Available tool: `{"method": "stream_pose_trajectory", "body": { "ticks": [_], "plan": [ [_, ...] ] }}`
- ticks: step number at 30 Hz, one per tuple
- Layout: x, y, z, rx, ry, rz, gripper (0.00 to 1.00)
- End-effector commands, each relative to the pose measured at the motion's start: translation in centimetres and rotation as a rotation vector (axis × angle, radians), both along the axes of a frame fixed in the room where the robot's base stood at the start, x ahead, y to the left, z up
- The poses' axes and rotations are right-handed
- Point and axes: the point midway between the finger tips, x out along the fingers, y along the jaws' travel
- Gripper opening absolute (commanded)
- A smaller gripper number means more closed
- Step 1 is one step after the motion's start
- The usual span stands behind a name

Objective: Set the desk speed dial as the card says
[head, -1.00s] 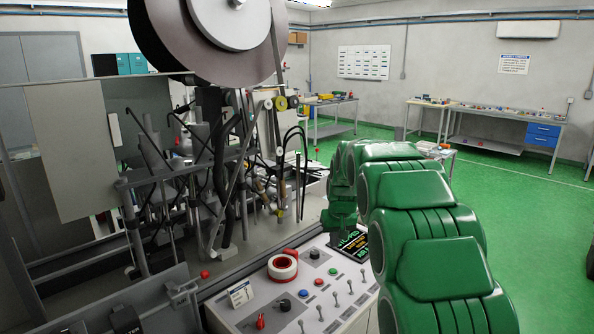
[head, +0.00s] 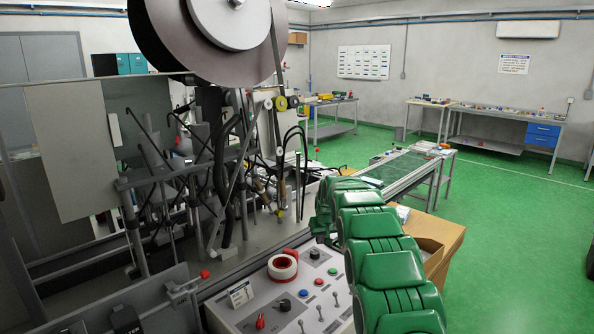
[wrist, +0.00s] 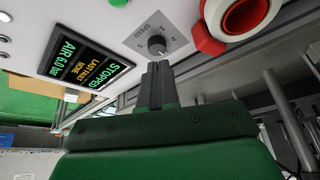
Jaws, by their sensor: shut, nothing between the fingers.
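The speed dial is a small black knob (wrist: 157,45) on a grey plate marked SPEED in the wrist view. It also shows on the desk panel in the head view (head: 314,254). Its pointer setting is too small to read. My gripper (wrist: 158,66) is shut and empty, its dark fingertips just short of the knob or against it; I cannot tell whether they touch. In the head view my green arm reaches over the panel's right side and the fingertips are not clear. A small white card (head: 240,293) stands at the panel's left; its writing is unreadable.
A red-and-white tape roll (head: 283,267) lies close left of the dial. Buttons and toggle switches (head: 320,311) are in front. A display (wrist: 84,62) reads STOPPED, last fault none, air 6.0 bar. The machine (head: 200,170) stands behind the desk.

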Motion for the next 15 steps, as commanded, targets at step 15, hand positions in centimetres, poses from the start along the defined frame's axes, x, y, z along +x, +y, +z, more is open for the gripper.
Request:
{"method": "stream_pose_trajectory", "body": {
  "ticks": [15],
  "plan": [
    [4.7,1.3,-4.5,0.014,-0.067,0.026,0.00]
  ]
}}
